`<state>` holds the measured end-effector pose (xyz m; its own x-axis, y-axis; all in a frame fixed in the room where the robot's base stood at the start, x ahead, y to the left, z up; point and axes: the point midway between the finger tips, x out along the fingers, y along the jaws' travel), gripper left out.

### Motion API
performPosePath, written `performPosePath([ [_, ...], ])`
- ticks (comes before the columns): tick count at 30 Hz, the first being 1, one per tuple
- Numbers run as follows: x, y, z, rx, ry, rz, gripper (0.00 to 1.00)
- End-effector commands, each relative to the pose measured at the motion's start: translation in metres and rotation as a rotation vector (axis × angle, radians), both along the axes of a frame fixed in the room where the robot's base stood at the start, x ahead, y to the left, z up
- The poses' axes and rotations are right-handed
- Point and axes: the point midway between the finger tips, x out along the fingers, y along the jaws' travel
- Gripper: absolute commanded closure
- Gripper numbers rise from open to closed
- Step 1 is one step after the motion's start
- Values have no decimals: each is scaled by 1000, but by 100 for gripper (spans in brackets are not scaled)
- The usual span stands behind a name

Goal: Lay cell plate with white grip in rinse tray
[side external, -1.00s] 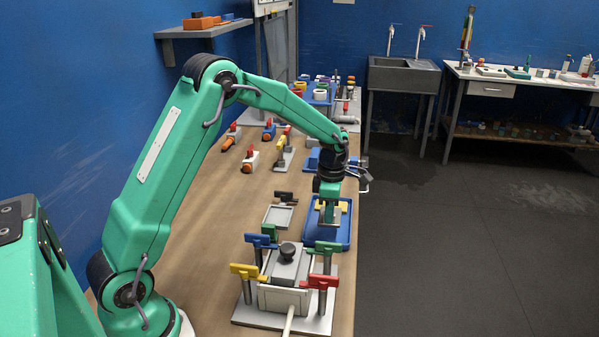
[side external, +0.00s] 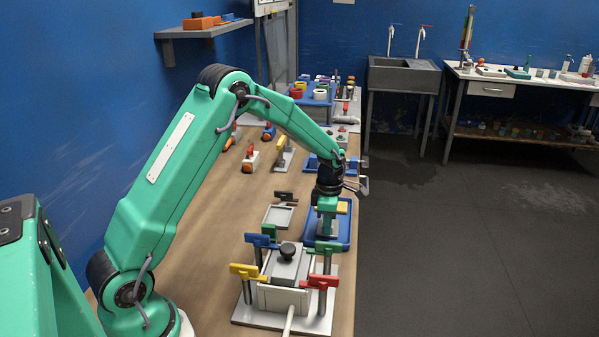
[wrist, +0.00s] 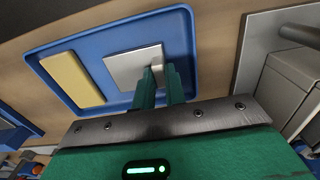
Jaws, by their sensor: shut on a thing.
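The blue tray (side external: 346,241) lies on the bench near its right edge, and it fills much of the wrist view (wrist: 50,42). My gripper (side external: 327,212) is over this tray with its fingers pointing down. In the wrist view, my gripper (wrist: 160,80) is shut at the edge of a pale grey plate (wrist: 128,68). The plate shows within the tray's outline; I cannot tell whether it touches the tray floor.
A clamped cell (side external: 284,264) on a white base stands in front of the tray, with blue, green, yellow and red handles. Valves and other parts stand farther back. Bare bench lies at left.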

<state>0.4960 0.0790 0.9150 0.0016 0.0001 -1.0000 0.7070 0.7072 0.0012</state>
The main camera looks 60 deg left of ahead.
Motion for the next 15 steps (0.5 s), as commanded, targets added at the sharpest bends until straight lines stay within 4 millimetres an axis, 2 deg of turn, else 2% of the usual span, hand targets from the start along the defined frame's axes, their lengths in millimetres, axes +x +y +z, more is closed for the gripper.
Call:
performPosePath([
  [8, 0, 0, -3, 0, 0, 0, 100],
  [9, 0, 0, -3, 0, 0, 0, 84],
  [12, 0, 0, -3, 0, 0, 0, 66],
  [15, 0, 0, -3, 0, 0, 0, 66],
])
